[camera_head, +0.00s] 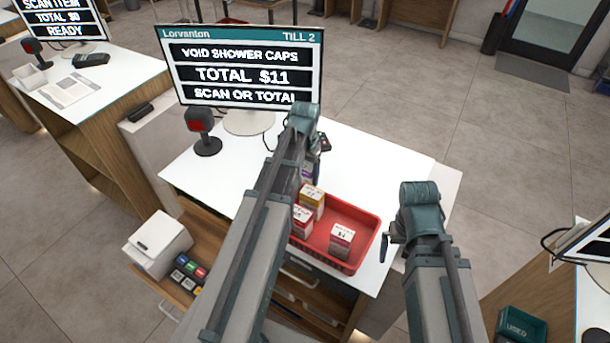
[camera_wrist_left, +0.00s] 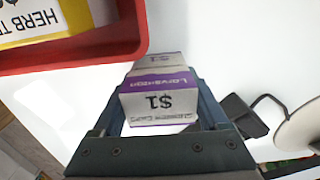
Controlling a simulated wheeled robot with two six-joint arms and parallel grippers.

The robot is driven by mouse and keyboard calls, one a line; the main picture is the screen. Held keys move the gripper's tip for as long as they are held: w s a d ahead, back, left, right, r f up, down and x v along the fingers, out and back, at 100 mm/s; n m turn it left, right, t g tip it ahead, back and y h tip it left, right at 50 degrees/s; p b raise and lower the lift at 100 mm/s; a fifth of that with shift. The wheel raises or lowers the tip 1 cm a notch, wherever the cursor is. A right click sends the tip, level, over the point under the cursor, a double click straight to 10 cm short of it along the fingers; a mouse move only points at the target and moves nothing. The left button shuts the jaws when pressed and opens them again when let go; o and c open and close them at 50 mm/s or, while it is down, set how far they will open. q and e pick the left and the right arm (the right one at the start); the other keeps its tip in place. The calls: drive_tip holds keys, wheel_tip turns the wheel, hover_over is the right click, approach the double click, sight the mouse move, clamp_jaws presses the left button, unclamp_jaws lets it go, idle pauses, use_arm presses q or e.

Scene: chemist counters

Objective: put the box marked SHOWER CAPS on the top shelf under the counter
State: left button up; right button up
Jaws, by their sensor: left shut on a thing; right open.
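The small white and purple SHOWER CAPS box (camera_wrist_left: 160,104) is between the fingers of my left gripper (camera_wrist_left: 158,115) in the left wrist view, its $1 label upside down. In the head view, only a purple bit of the box (camera_head: 307,172) shows beside my left arm, over the white counter (camera_head: 375,160) behind the red basket. The left fingers are mostly hidden there by the arm. My right gripper (camera_head: 386,249) is open and empty at the counter's right side. Wooden shelving under the counter (camera_head: 300,296) shows in part below the basket; my left arm hides much of it.
The red basket (camera_head: 366,252) holds several small boxes and stands at the counter's near edge. A till screen (camera_head: 245,70) reads VOID SHOWER CAPS, TOTAL $11. A white printer (camera_head: 157,243) and coloured keys (camera_head: 190,268) are at lower left.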

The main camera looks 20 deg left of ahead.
use_arm(q)
drive_tip(key=shift+f, duration=0.2)
drive_tip(key=o, duration=1.3)
drive_tip(key=shift+c, duration=0.2)
drive_tip(key=shift+r, duration=0.15)
wheel_tip(320, 180, up, 12)
drive_tip(key=p, duration=1.2)
drive_tip(key=shift+r, duration=0.1)
drive_tip(key=shift+c, duration=0.2)
